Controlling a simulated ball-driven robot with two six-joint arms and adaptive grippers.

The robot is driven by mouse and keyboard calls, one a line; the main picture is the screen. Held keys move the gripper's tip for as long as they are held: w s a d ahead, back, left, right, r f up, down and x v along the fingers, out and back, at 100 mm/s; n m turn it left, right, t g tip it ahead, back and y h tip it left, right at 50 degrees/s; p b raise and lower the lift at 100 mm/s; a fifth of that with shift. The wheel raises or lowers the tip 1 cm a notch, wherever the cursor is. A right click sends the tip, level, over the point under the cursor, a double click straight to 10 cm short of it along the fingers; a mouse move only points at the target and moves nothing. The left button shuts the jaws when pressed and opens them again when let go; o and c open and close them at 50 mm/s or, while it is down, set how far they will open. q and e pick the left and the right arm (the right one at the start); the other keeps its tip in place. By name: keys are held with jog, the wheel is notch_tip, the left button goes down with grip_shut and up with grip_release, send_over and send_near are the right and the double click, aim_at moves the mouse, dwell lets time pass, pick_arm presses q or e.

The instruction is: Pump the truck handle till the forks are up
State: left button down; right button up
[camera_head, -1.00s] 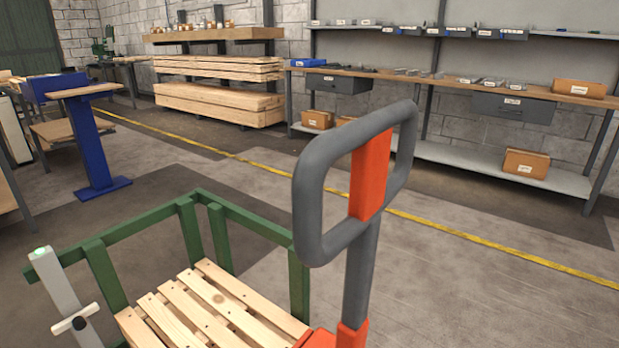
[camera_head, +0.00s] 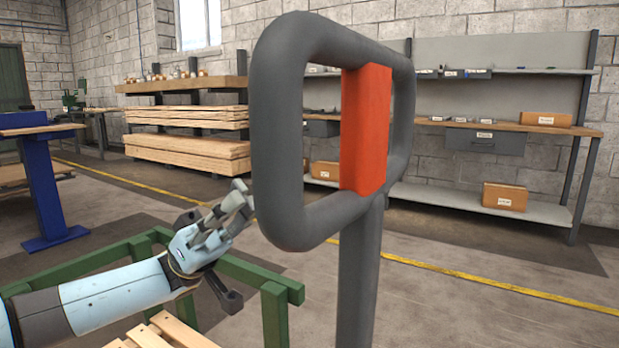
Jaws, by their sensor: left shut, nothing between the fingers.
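The truck handle (camera_head: 283,130) is a dark grey loop with a red centre piece (camera_head: 366,130), standing on a grey shaft (camera_head: 360,280). It is upright, large and close in the head view. My left gripper (camera_head: 246,198) comes in from the left on a pale blue arm. Its fingers are shut and empty, just left of the loop's lower left side; I cannot tell whether they touch it. My right gripper is not in view. The truck's forks are not in view.
A green frame (camera_head: 275,312) around wooden slats (camera_head: 172,330) stands low in front. A blue stand (camera_head: 45,190) is at left. Stacked timber (camera_head: 190,155) and a long workbench with shelves (camera_head: 470,205) line the back wall. The floor at right is clear.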

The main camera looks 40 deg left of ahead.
pick_arm(q)
jog(key=d+f+x, duration=0.2)
jog(key=x, duration=1)
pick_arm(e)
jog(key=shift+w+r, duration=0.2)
pick_arm(q)
jog(key=shift+w, duration=0.1)
